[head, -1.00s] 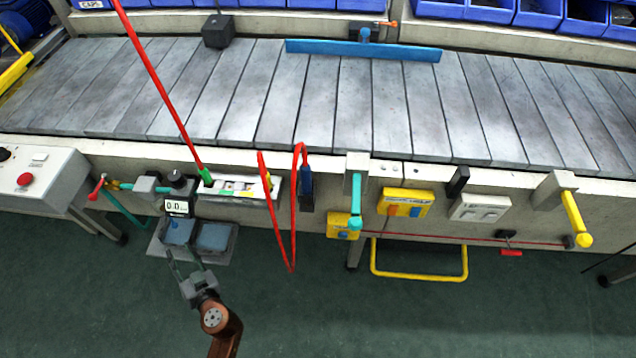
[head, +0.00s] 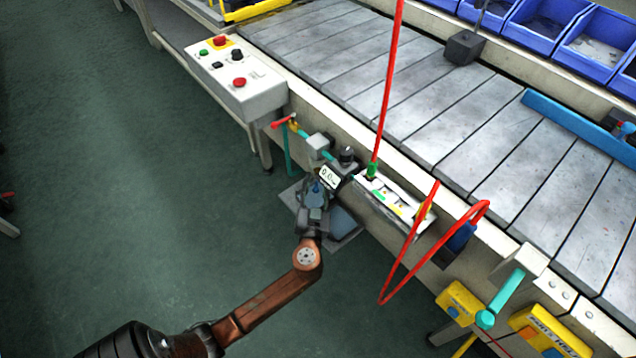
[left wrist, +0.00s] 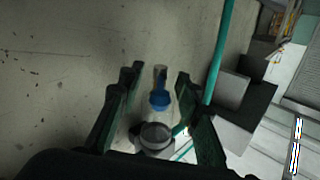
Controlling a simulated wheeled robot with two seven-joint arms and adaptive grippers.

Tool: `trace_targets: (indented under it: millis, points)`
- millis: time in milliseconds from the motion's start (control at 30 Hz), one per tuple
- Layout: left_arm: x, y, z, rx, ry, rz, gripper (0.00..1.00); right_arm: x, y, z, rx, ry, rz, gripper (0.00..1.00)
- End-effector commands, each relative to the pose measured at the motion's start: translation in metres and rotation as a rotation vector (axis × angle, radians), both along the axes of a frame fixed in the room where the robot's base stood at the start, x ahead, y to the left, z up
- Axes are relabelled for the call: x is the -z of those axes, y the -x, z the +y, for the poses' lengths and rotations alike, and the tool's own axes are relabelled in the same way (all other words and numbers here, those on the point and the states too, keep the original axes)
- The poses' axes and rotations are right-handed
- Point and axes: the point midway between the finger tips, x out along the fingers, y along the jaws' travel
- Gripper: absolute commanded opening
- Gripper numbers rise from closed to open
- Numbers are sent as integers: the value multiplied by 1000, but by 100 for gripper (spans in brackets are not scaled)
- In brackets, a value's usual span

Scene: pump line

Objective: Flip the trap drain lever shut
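The trap (head: 316,187) hangs below the regulator with the digital gauge (head: 329,177), at the conveyor's side. My left gripper (head: 316,200) is right at it and hides part of it. In the left wrist view a small blue part (left wrist: 160,100) with a narrow dark end pointing away and a round clear piece nearer lie between the two fingers of my left gripper (left wrist: 156,92). The fingers are apart, with visible gaps on both sides. I cannot tell for sure which part is the drain lever, or its position. My right gripper is not in view.
A teal pipe (left wrist: 217,55) runs close beside the right finger. A red-handled valve (head: 283,122) and a grey button box (head: 240,80) stand to the left. A red hose (head: 400,262) loops at the right. The green floor (head: 130,200) at left is clear.

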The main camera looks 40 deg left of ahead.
Motion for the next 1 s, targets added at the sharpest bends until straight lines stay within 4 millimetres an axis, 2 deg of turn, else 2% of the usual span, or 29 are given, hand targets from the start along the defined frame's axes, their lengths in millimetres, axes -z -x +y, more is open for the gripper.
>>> trace_targets:
  millis: [133,600,1000]
  points:
    - [0,0,0,0,0,0,31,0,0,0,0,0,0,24]
    - [0,0,0,0,-1,1,0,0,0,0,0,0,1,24]
    - [1,2,1,25,-2,3,0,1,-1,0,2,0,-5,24]
